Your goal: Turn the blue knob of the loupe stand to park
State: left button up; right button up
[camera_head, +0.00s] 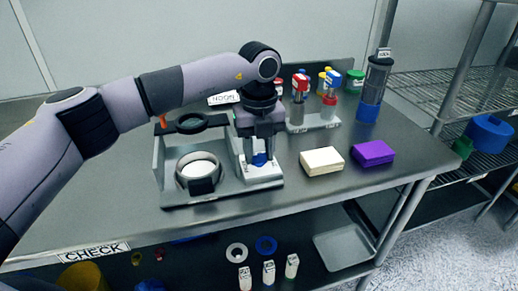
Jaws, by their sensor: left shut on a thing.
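The loupe stand is a grey metal tray (226,191) on the table, with a dark loupe ring (191,123) on a post and a round white-centred dish (197,169) below it. The blue knob (259,159) sits on a small white block (262,175) at the tray's right side. My left gripper (259,158) points straight down over the block, its fingers shut on the blue knob. The fingers hide part of the knob, and its pointer and the block's markings are too small to read. My right gripper is not in view.
A cream box (321,161) and a purple box (373,153) lie right of the stand. Behind are a rack (313,122) of coloured-top bottles and a tall dark cylinder with a blue base (368,111). A lower shelf holds small bottles (268,272). The table's front right is clear.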

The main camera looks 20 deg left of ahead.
aim_at(259, 155)
pick_arm(q)
jog(key=shift+r, duration=0.1)
dwell(0.4)
jog(key=o, duration=0.8)
jog(key=shift+c, duration=0.2)
notch_tip(259, 155, up, 6)
jog(key=shift+r, duration=0.55)
